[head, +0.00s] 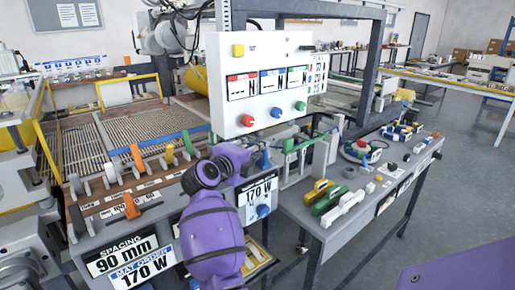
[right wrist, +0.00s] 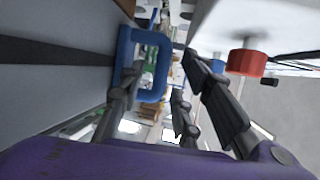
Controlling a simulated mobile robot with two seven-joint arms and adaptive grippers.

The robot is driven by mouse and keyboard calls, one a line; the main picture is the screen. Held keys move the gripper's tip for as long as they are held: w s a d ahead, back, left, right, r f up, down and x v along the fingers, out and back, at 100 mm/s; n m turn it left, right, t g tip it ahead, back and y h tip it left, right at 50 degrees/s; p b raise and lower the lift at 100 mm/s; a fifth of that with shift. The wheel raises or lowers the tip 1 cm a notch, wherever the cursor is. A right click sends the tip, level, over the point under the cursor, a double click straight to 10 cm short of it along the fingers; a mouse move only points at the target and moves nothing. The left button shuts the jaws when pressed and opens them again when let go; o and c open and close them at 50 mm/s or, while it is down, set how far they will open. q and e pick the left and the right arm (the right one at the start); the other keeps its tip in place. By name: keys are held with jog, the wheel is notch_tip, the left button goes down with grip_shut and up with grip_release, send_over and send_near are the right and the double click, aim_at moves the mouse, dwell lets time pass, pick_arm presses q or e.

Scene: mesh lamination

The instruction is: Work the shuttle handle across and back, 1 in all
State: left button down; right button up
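A blue loop-shaped handle (right wrist: 160,72) stands close ahead in the right wrist view, left of centre; I take it to be the shuttle handle. The fingers of my right gripper (right wrist: 172,95) are spread, and the left finger overlaps the lower left of the loop. I cannot tell whether it touches. In the head view a purple arm of mine reaches up the middle to the machine front, and its gripper is hidden behind the wrist. A small blue part (head: 266,158) shows just right of that wrist. My left gripper is not in view.
A white control panel (head: 290,72) with coloured knobs hangs just above the wrist. A red knob (right wrist: 247,62) shows close to the right finger. Orange, green and white levers (head: 137,155) line the left front. A side bench (head: 365,215) holds green, yellow and white handles.

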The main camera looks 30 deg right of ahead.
jog(key=shift+x, duration=1.75)
grip_shut()
